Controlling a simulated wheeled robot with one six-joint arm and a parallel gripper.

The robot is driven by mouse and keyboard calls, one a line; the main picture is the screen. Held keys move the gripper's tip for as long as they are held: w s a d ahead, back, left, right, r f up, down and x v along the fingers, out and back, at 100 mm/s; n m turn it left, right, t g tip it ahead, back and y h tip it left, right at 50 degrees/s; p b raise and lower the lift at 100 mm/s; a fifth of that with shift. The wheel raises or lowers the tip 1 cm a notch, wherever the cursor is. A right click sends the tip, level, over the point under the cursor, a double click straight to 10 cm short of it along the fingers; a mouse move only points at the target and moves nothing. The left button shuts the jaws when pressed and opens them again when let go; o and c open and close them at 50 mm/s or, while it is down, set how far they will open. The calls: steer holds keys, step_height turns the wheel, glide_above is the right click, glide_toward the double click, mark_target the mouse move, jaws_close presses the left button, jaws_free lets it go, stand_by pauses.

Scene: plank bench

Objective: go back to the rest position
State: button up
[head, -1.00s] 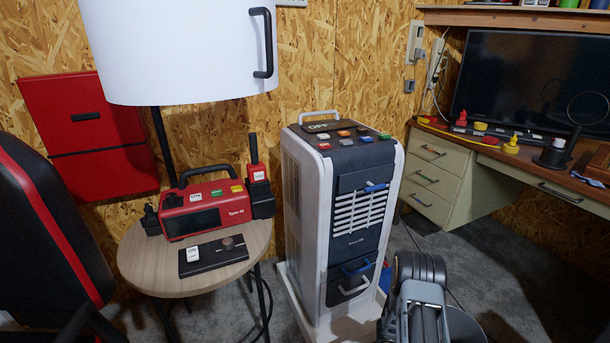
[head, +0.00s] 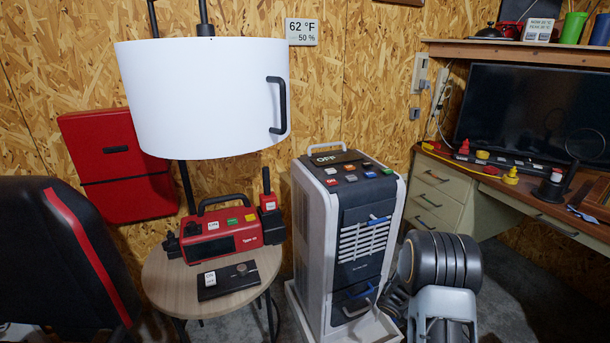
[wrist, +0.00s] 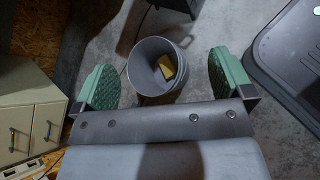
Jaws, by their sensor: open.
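My gripper (wrist: 163,88) shows in the wrist view with its two green pads wide apart and nothing between them. It points down over the grey floor. Beyond the pads a grey bucket (wrist: 140,72) stands on the floor with a yellow block (wrist: 167,66) inside. In the head view part of my arm rises at the lower right, in front of the desk and beside the cooler. The gripper's fingers are not visible there.
A white and dark cooler (head: 324,245) with an "OFF" display stands left of my arm. A round table (head: 165,285) holds a red radio (head: 220,240) and a black switch box (head: 228,279). A desk (head: 550,215) with a monitor (head: 530,110) is at right. A lamp (head: 200,95) hangs above the table.

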steer(key=s+a+r+m+t+y+p, duration=0.2)
steer(key=a+r+p, duration=0.5)
steer(key=r, duration=0.9)
steer(key=s+a+r+m+t+y+p, duration=0.3)
steer(key=a+r+p, duration=0.5)
steer(key=r, duration=0.8)
steer(key=s+a+r+m+t+y+p, duration=0.2)
steer(key=a+r+p, duration=0.6)
steer(key=r, duration=0.8)
steer(key=m+t+y+p, duration=0.1)
steer(key=y, duration=0.1)
steer(key=shift+s+a+y, duration=0.15)
steer(key=shift+s+y, duration=0.1)
steer(key=shift+y, duration=0.15)
steer(key=shift+s+a+r+m+t, duration=0.1)
steer(key=shift+a+r+m+t, duration=0.1)
steer(key=shift+a+m+t, duration=0.1)
steer(key=shift+c, duration=0.2)
